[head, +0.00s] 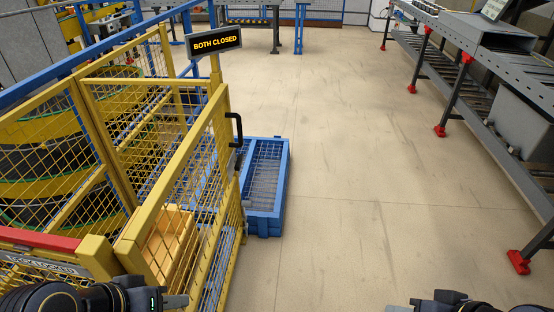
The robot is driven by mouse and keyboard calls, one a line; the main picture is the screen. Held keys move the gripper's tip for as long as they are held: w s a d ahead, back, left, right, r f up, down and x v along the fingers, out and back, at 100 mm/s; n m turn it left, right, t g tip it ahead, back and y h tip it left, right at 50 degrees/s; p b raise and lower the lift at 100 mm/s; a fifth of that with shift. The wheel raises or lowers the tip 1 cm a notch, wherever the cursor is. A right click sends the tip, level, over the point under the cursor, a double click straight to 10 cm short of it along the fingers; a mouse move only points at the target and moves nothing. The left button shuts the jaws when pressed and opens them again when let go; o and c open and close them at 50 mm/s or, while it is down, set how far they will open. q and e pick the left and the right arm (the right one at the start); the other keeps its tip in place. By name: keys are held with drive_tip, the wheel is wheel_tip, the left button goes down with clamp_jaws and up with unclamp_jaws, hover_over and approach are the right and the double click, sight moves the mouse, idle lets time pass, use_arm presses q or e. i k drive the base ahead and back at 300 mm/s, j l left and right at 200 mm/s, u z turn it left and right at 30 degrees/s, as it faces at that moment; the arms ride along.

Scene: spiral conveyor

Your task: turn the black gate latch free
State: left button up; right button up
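A yellow mesh gate (190,150) stands at the left, with a black D-shaped handle (239,130) on the outer side of its far post. A small dark part (238,160) sits just below the handle; I cannot tell whether it is the latch or how it is turned. My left gripper (180,301) is at the bottom edge, near the low front of the gate and well short of the handle. My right gripper (394,309) barely shows at the bottom edge, over open floor. The fingers of both are too cut off or small to tell open from shut.
A sign (215,43) on the gate post reads "BOTH CLOSED". A blue pallet-like frame (281,190) lies beside the gate. A yellow bin (168,245) sits behind the mesh. A grey conveyor (460,90) with red feet runs along the right. The middle floor is clear.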

sight(238, 162)
drive_tip(key=i+z, duration=0.3)
drive_tip(key=i, duration=1)
drive_tip(key=i+u, duration=0.3)
drive_tip(key=i+l+u, duration=0.3)
drive_tip(key=i, duration=0.15)
drive_tip(key=i+l+u, duration=0.15)
drive_tip(key=i+u, duration=0.2)
